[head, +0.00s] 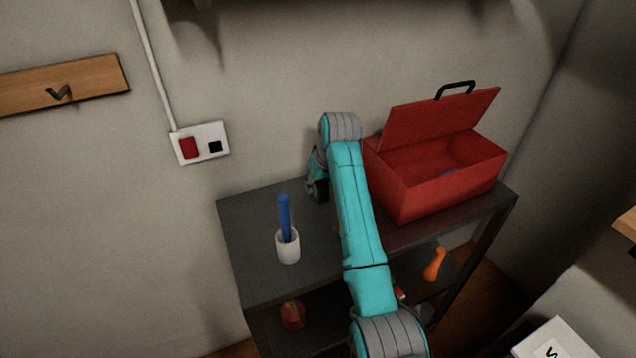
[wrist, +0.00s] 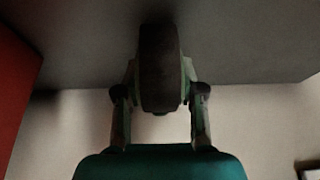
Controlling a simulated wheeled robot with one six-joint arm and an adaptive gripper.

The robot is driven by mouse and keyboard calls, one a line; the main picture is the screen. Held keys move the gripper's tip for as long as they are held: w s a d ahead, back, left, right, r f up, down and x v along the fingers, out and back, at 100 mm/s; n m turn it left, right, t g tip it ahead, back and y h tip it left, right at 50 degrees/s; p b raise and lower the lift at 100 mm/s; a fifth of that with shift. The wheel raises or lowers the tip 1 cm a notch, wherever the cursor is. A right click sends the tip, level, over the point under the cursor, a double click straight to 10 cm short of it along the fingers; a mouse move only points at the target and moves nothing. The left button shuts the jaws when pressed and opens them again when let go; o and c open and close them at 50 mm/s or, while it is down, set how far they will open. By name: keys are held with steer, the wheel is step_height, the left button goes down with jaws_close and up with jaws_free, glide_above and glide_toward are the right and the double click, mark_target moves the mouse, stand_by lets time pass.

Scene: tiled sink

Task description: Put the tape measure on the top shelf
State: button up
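My gripper (head: 318,187) is low over the back of the dark grey top shelf (head: 255,225), left of the red toolbox, and mostly hidden by my arm in the head view. In the wrist view my gripper (wrist: 160,95) has its fingers on both sides of a dark rounded thing, which I take for the tape measure (wrist: 159,70). The fingers appear shut on it. The grey shelf surface (wrist: 255,45) is right behind it; I cannot tell whether it touches.
An open red toolbox (head: 440,180) stands at the shelf's right. A white cup (head: 288,247) with a blue stick (head: 285,215) stands at the front left. An orange item (head: 434,263) and a red item (head: 293,315) are on the lower shelf.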

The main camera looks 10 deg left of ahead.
steer(key=o, duration=0.3)
steer(key=shift+r, duration=0.1)
steer(key=v, duration=1.2)
steer(key=shift+a+r, duration=0.1)
